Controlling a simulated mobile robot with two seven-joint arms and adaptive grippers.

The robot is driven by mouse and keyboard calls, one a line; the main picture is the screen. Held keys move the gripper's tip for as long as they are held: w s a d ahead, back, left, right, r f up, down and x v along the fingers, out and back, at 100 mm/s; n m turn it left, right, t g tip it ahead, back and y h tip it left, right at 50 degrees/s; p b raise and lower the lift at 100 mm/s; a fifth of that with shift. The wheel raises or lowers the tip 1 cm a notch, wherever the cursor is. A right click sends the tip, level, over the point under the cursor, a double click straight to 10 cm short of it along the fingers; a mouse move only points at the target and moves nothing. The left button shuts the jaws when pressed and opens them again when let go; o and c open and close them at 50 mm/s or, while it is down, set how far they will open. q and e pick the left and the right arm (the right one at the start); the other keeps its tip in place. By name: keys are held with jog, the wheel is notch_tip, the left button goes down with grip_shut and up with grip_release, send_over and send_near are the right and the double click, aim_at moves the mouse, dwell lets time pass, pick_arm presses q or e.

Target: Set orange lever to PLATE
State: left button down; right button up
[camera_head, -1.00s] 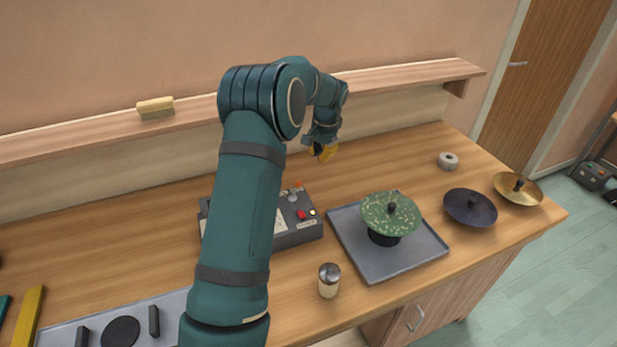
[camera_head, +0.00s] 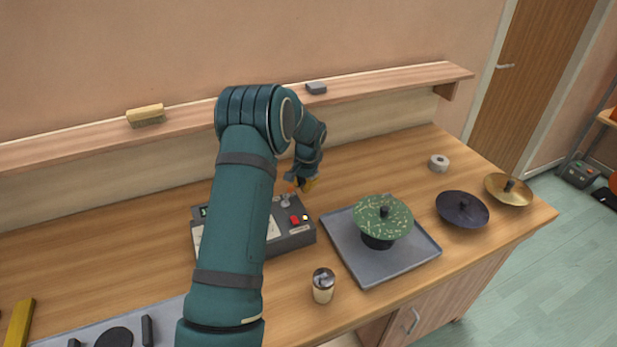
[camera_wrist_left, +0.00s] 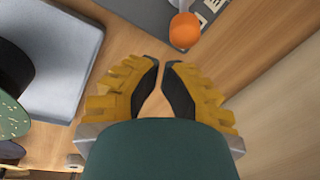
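The orange lever knob (camera_wrist_left: 185,30) stands out at the top of the left wrist view, on a grey shank over the grey control box. In the head view only a bit of orange (camera_head: 290,189) shows at the box (camera_head: 290,241), beside my gripper. My left gripper (camera_head: 303,186) is above the back right of the box. In the wrist view its yellow fingers (camera_wrist_left: 162,62) have tips almost together, with nothing held. The knob is just past the tips and apart from them. My arm hides part of the box. The PLATE label cannot be read. My right gripper is out of view.
A grey tray (camera_head: 352,263) with a green speckled cymbal (camera_head: 370,212) on a black stand is to the right of the box. A shaker (camera_head: 323,286) stands in front. A dark cymbal (camera_head: 462,209) and brass cymbal (camera_head: 522,194) lie farther right. A wall shelf (camera_head: 400,87) runs behind.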

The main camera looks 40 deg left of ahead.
pick_arm(q)
jog(key=shift+s+r, duration=0.2)
jog(key=shift+s, duration=0.5)
jog(key=shift+s+a+r+t+b, duration=0.1)
jog(key=shift+s+r+t+b, duration=0.1)
jog(key=shift+t+b, duration=0.15)
jog(key=shift+s+a+r+t+h+b, duration=0.15)
jog(key=shift+t+h+b, duration=0.1)
jog(key=shift+h+b, duration=0.2)
